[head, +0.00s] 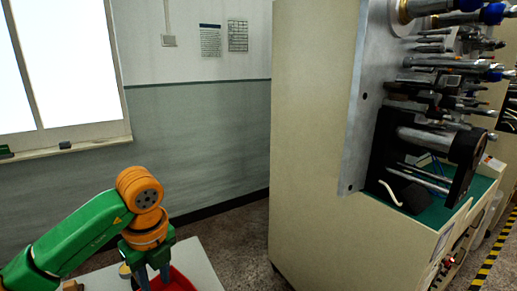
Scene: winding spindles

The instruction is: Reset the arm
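My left arm, green with orange joints, comes in from the lower left. Its gripper (153,278) points down over a red container (182,284) at the bottom edge of the head view. Its two grey fingers are apart, with red showing between them, and I see nothing held. The fingertips are at or past the picture's edge. My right arm and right gripper are not in view.
The red container stands on a white table (203,266). A large cream machine (312,140) with a metal plate and several spindles (440,60) fills the right. Bare floor (235,240) lies between table and machine. A window (65,60) is at the left.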

